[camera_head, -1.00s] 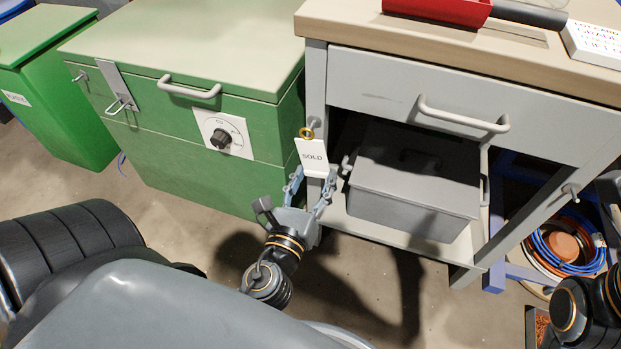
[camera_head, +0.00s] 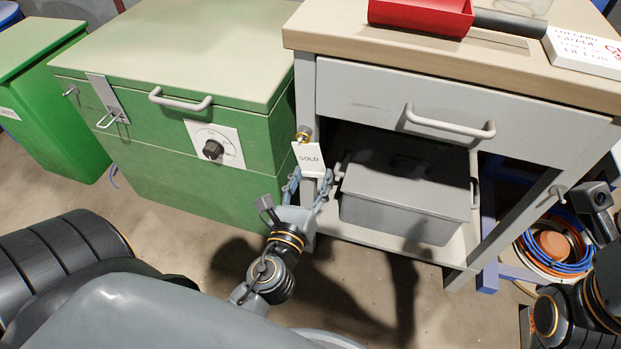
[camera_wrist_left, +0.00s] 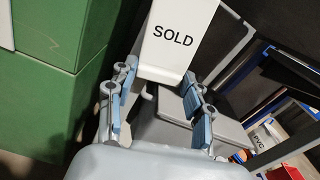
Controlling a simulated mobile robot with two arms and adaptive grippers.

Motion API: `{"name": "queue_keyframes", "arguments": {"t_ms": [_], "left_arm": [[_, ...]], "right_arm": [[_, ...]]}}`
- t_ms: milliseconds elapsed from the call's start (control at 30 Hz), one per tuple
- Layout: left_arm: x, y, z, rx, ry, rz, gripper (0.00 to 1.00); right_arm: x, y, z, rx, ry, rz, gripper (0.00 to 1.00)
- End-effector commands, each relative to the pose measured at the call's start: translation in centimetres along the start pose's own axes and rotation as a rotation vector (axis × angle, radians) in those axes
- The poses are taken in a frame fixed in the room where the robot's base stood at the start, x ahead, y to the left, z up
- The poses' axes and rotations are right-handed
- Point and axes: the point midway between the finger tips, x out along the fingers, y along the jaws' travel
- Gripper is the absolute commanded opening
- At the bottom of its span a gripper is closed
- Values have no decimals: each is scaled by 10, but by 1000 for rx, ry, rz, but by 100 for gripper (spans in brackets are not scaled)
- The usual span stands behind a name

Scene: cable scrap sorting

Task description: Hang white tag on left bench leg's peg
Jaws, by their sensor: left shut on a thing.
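The white tag (camera_head: 308,158) reads SOLD and hangs upright, slightly tilted, at the front of the left bench leg (camera_head: 304,84). It also shows in the wrist view (camera_wrist_left: 178,35). A gold ring (camera_head: 303,137) is at its top edge, at the peg on that leg. I cannot tell whether the ring is around the peg or just in front of it. My left gripper (camera_head: 309,182) is shut on the tag's lower part, with its blue-padded fingers at either side in the wrist view (camera_wrist_left: 158,95). My right gripper's fingers are out of view.
A green chest (camera_head: 170,150) stands close on the left. A lidded grey box (camera_head: 405,195) sits on the bench's lower shelf, just right of the gripper. Another peg (camera_head: 558,192) is on the right leg. Coiled cables (camera_head: 555,245) lie at the right.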

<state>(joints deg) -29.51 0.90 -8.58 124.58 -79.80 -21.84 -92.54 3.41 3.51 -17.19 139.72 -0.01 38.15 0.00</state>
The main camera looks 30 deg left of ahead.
Motion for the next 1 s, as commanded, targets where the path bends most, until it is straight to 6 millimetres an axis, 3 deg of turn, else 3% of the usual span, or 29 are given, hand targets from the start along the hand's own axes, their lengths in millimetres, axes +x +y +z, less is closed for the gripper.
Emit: {"name": "queue_keyframes", "arguments": {"t_ms": [333, 367, 467, 500, 833, 1000], "left_arm": [[0, 0, 0, 0, 0, 0, 26], [0, 0, 0, 0, 0, 0, 55], [0, 0, 0, 0, 0, 0, 75], [0, 0, 0, 0, 0, 0, 77], [-2, 0, 0, 0, 0, 0, 77], [-17, 0, -1, 1, 2, 1, 77]], "right_arm": [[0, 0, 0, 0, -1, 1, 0], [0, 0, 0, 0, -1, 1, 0], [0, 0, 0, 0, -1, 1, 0], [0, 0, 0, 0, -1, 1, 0], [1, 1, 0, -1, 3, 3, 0], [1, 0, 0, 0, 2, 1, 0]]}}
